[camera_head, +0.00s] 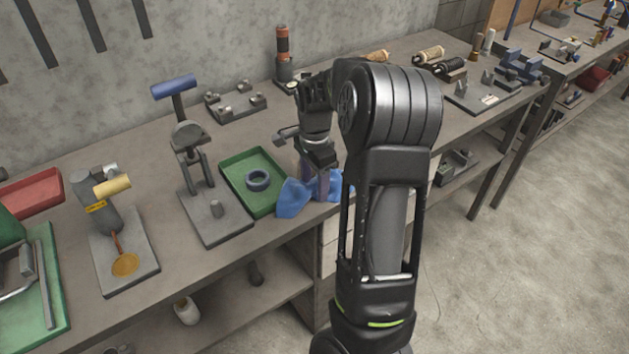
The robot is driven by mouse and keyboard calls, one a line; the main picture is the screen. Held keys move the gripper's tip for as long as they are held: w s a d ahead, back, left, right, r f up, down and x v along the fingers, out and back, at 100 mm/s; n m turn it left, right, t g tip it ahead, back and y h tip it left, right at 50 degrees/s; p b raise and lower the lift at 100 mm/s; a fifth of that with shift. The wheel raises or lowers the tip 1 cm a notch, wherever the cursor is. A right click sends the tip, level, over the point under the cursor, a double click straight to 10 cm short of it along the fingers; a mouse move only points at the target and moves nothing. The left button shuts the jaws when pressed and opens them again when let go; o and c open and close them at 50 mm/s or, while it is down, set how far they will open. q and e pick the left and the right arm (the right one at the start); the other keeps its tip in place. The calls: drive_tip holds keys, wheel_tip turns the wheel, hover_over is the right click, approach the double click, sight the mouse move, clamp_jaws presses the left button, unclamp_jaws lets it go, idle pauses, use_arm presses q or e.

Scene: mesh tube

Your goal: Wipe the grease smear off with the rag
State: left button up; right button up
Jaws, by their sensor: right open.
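The blue rag (292,198) lies crumpled near the front edge of the bench, to the right of the green tray. My right gripper (320,185) points down at the rag with its jaws open; blue cloth shows on both sides of it. I cannot tell whether cloth lies between the fingers. An amber smear (125,264) with a thin streak above it is on the grey base plate (140,279) of a machine at the left. My left gripper is not in view.
The green tray (234,172) holds a dark ring (258,180). A press-like tool with a blue handle (174,87) stands between the tray and the smeared plate. A red tray (32,192) is at far left. My right arm hides part of the bench.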

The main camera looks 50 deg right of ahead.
drive_tip(key=shift+f, duration=0.1)
clamp_jaws()
idle(0.8)
drive_tip(key=shift+r, duration=0.2)
